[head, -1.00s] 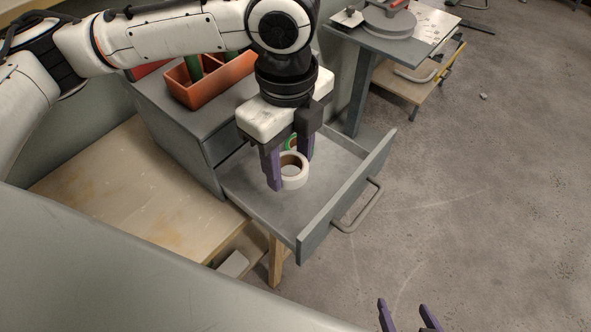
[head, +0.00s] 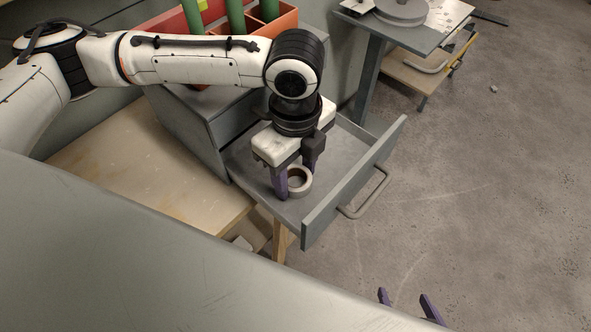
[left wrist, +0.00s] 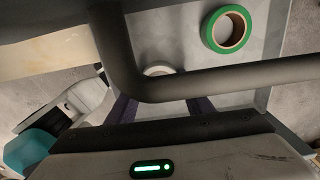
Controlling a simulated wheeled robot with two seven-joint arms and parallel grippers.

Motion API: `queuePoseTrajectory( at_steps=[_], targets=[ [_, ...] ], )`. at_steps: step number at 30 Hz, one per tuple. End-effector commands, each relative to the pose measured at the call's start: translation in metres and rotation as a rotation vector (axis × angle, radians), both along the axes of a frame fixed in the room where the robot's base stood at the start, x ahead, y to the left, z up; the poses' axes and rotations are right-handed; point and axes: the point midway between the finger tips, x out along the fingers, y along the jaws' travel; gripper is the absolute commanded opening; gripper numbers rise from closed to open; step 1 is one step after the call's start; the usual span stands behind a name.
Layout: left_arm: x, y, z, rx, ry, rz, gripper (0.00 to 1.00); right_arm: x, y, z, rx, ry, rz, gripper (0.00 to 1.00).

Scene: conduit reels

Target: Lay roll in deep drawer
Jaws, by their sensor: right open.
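In the head view my left gripper (head: 294,178) points down inside the open grey drawer (head: 355,195). It is shut on a white roll (head: 306,188), whose ring stands out between the purple fingers. The roll is at or just above the drawer floor; I cannot tell whether it touches. In the left wrist view the white roll (left wrist: 157,70) is partly hidden by a dark bent bar. A green roll (left wrist: 247,38) lies on the drawer floor there; the gripper hides it in the head view. My right gripper (head: 405,296) is open and empty at the bottom edge.
The drawer's handle (head: 372,196) sticks out from its front. An orange bin (head: 283,22) with green cylinders stands on the cabinet (head: 185,110). A wooden top (head: 130,165) lies left of the drawer.

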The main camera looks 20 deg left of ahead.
Motion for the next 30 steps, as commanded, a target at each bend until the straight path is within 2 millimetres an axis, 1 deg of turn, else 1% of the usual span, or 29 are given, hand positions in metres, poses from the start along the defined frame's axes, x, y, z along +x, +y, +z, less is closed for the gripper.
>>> queuePoseTrajectory(
  at_steps=[1, 3, 11, 14, 17, 20, 24, 27, 30],
  targets=[
    [0.0, 0.0, 0.0, 0.0, 0.0, 0.0, 0.55, 0.0, 0.0, 0.0, 0.0, 0.0, 0.0, 0.68],
    [0.0, 0.0, 0.0, 0.0, 0.0, 0.0, 0.65, 0.0, 0.0, 0.0, 0.0, 0.001, 0.0, 0.68],
    [0.0, 0.0, 0.0, 0.0, 0.0, -0.001, 0.65, -0.002, -0.001, -0.004, -0.002, 0.009, -0.001, 0.68],
    [0.0, 0.0, 0.004, -0.001, -0.002, -0.001, 0.65, -0.002, -0.001, -0.006, -0.002, 0.01, -0.001, 0.68],
    [0.001, -0.001, 0.017, -0.001, -0.003, 0.0, 0.65, -0.002, -0.001, -0.003, -0.002, 0.009, -0.001, 0.68],
    [0.001, -0.001, 0.037, -0.001, -0.004, -0.001, 0.65, -0.002, -0.001, 0.0, -0.002, 0.007, -0.002, 0.68],
    [0.001, -0.001, 0.069, -0.002, -0.005, 0.0, 0.65, -0.001, -0.002, 0.003, -0.001, 0.005, -0.004, 0.68],
    [0.001, -0.001, 0.089, -0.001, -0.003, -0.001, 0.65, -0.001, -0.003, 0.004, -0.001, 0.005, -0.007, 0.68],
    [0.001, -0.001, 0.105, -0.001, -0.002, -0.001, 0.65, -0.001, -0.004, 0.005, -0.001, 0.005, -0.008, 0.68]
  ],
)
